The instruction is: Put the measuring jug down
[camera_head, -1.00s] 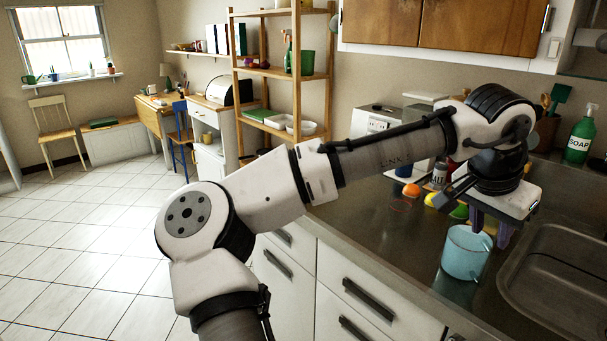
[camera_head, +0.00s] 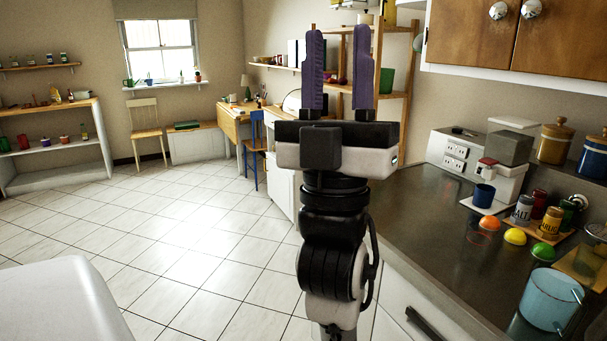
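The measuring jug (camera_head: 550,298) is a light blue, see-through jug. It stands upright on the dark worktop (camera_head: 420,215) at the lower right, close to the picture's edge. My gripper (camera_head: 338,75) is raised in the middle of the view, well to the left of the jug and apart from it. Its two purple fingers point up and stand wide apart. Nothing is between them.
Orange, yellow and green fruit (camera_head: 516,236) lie behind the jug, near spice jars (camera_head: 523,209) and a blue mug (camera_head: 484,195). A wooden shelf rack (camera_head: 400,70) stands behind my gripper. The tiled floor (camera_head: 190,245) at left is clear.

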